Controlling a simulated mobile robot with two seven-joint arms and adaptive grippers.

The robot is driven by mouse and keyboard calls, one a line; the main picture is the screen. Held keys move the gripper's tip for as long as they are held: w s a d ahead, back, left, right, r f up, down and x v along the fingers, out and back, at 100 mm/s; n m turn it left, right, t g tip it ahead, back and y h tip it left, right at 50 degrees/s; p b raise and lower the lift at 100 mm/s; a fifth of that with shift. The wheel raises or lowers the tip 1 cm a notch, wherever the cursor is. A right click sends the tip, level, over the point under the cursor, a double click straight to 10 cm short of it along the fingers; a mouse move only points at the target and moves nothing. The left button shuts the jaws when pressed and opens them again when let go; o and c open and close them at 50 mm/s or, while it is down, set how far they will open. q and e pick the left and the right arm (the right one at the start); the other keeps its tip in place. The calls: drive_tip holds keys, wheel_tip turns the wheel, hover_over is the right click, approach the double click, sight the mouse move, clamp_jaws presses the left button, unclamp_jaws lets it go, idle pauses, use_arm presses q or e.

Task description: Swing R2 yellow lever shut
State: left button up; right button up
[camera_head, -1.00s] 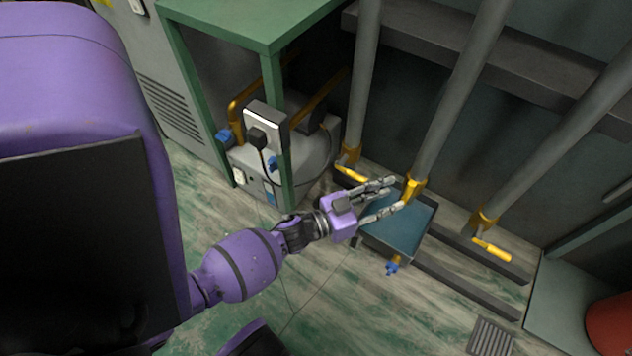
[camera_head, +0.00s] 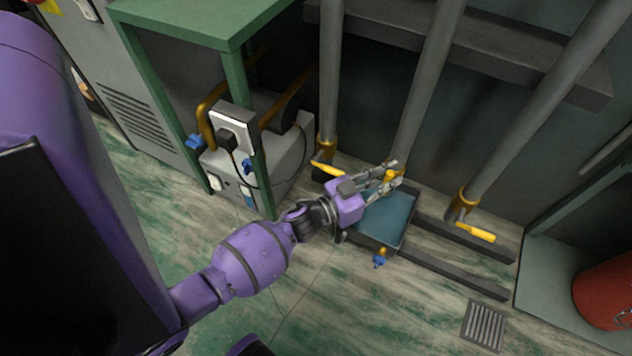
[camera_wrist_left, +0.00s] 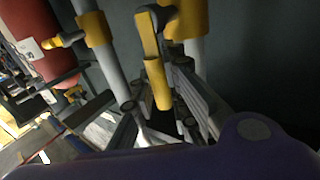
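Three grey pipes have yellow valve fittings near the floor. The middle pipe's yellow fitting (camera_head: 393,176) is partly hidden by my left gripper's fingers; no R2 label is readable. The left wrist view shows a yellow lever (camera_wrist_left: 157,84) close up, hanging down in front of its pipe. My left gripper (camera_head: 394,174) is at the middle fitting, its two fingers apart. In the left wrist view the fingers (camera_wrist_left: 160,122) stand either side of the lever's lower end; contact cannot be told. My right gripper is not in view.
Yellow levers stick out on the left pipe (camera_head: 327,168) and right pipe (camera_head: 475,232). A blue-topped tray (camera_head: 388,222) lies below my gripper. A green table (camera_head: 205,20) with a machine beneath stands left. A red cylinder (camera_head: 607,292) is at right. Open floor lies in front.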

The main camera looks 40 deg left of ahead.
use_arm(q)
clamp_jaws()
